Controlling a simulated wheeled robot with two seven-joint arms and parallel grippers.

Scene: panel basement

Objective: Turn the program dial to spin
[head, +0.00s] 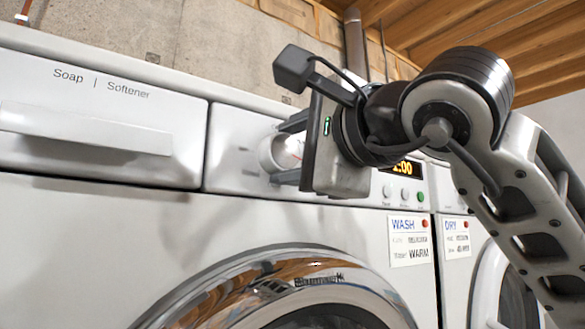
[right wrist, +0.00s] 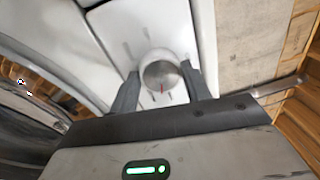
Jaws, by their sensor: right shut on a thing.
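The program dial (head: 284,152) is a round white knob with a metallic face on the washer's control panel. In the right wrist view the dial (right wrist: 160,76) sits between the two fingers, and a small red mark shows on the lower part of its face. My right gripper (head: 290,152) is shut on the dial, with one finger above it and one below in the head view. In the right wrist view the gripper (right wrist: 163,88) has a finger on each side of the dial. The labels around the dial are too small or hidden to read. My left gripper is not in view.
A soap and softener drawer (head: 90,125) is left of the dial. An orange display (head: 403,167) and small buttons (head: 405,194) are to the right, partly behind my right arm. The washer door (head: 290,290) and WASH card (head: 410,238) are below. A dryer stands at right.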

